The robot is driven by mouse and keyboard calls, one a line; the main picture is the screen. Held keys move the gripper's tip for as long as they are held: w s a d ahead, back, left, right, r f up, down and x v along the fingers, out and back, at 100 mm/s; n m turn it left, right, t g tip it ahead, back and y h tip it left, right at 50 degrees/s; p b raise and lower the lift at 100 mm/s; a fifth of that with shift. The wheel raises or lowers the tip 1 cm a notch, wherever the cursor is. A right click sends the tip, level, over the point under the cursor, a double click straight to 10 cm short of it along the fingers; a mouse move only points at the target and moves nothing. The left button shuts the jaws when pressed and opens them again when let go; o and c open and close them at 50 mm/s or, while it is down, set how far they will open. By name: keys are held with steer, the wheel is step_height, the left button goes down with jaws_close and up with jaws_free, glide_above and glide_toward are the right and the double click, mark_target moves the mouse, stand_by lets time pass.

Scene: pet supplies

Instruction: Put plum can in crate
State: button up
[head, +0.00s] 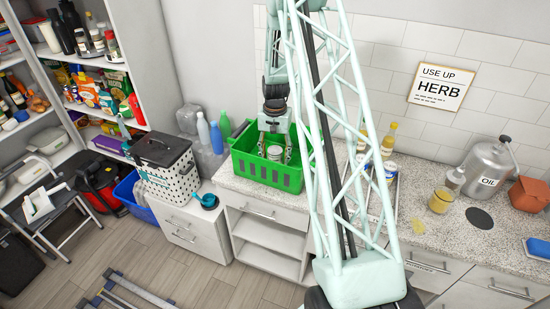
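The green crate (267,175) stands on the speckled counter, left of my mint-coloured lattice arm. My gripper (275,150) points down into the crate, its fingers on either side of a small pale can (275,154). The can looks upright inside the crate's opening. Its label is too small to read, so I cannot tell whether it is the plum can. I cannot tell whether the fingers touch it or whether it rests on the crate floor. The crate's right end is partly hidden by my arm.
Bottles (388,138) and other cans (389,169) stand on a tray behind my arm. Left of the crate are bottles (216,137) and a white perforated basket (166,178).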

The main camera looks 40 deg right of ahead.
steer(key=shift+r, duration=0.2)
steer(key=shift+r+b, duration=0.4)
steer(key=shift+r, duration=5.5)
steer(key=shift+r, duration=0.15)
